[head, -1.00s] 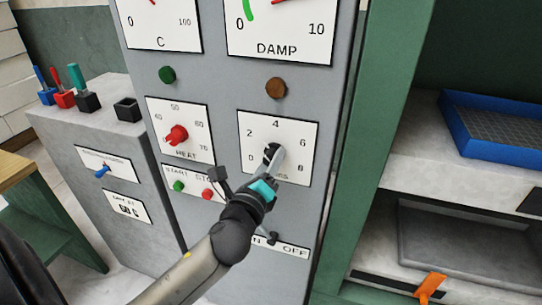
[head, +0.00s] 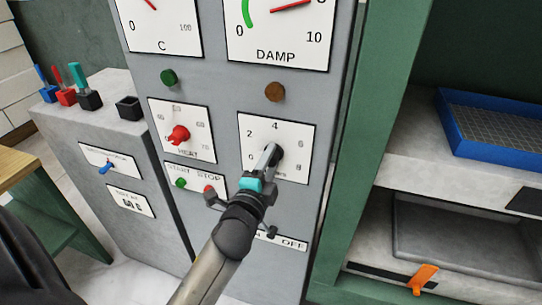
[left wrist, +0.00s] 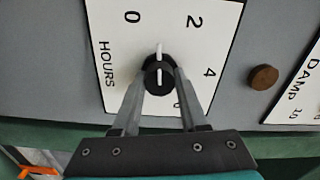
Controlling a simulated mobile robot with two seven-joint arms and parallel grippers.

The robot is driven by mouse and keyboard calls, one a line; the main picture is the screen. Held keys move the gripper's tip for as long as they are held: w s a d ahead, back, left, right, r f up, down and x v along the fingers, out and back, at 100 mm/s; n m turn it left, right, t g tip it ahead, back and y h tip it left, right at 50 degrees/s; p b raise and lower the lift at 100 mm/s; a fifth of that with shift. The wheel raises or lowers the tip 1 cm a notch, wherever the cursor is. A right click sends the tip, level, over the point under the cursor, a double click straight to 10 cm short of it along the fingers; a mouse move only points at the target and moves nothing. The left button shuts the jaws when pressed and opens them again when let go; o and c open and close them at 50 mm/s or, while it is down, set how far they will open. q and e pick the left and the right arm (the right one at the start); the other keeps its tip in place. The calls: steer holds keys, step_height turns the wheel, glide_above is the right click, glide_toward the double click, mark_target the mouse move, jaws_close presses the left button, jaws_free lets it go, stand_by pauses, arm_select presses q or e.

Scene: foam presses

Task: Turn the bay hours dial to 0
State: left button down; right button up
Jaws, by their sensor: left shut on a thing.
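The hours dial is a black knob (left wrist: 159,76) on a white plate (left wrist: 110,75) lettered HOURS, with numbers around it. In the left wrist view its white pointer line stands between 0 and 2. In the head view the knob (head: 277,154) shows partly behind my fingers on the right side of the grey panel. My left gripper (head: 272,156) is shut on the knob. In the left wrist view its fingers (left wrist: 159,78) flank the knob on both sides. The lower numbers of the plate are partly covered by the fingers. My right gripper is not in view.
A red heat knob (head: 179,135) and green start button (head: 181,183) sit left of the dial. A brown button (head: 275,92) is above it; an OFF-labelled plate (head: 292,243) is below. Shelves with a blue tray (head: 452,137) and an orange handle (head: 423,279) stand at right.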

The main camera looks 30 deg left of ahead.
arm_select(q)
steer(key=n+p, duration=0.2)
steer(key=n, duration=0.2)
steer(key=shift+n, duration=0.4)
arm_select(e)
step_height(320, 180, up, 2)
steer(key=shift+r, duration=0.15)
arm_select(q)
steer(key=shift+c, duration=2.2)
jaws_free()
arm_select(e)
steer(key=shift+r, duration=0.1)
